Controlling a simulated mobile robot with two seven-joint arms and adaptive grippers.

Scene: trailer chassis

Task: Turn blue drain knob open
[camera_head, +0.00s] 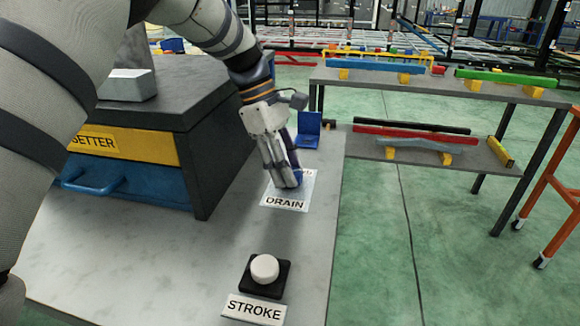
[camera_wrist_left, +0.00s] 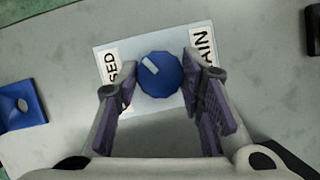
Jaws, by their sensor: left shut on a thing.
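The blue drain knob (camera_wrist_left: 160,82) sits on a pale plate (camera_wrist_left: 108,48) on the grey bench top. A white pointer mark on the knob (camera_wrist_left: 150,65) slants to the upper left in the left wrist view. A label ending in "SED" (camera_wrist_left: 112,67) is left of the knob, and a partly cut-off drain label (camera_wrist_left: 203,43) is to its right. In the head view the "DRAIN" label (camera_head: 285,203) lies in front of the knob. My left gripper (camera_head: 287,184) points down over the knob, its fingers shut on the knob's sides. They hide most of it in the head view.
A white stroke button (camera_head: 265,268) on a black base stands nearer on the bench. A dark cabinet with a blue drawer (camera_head: 130,185) stands left. A blue bracket (camera_head: 309,125) is behind the gripper. A rack with coloured bars (camera_head: 450,90) stands right, beyond open green floor.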

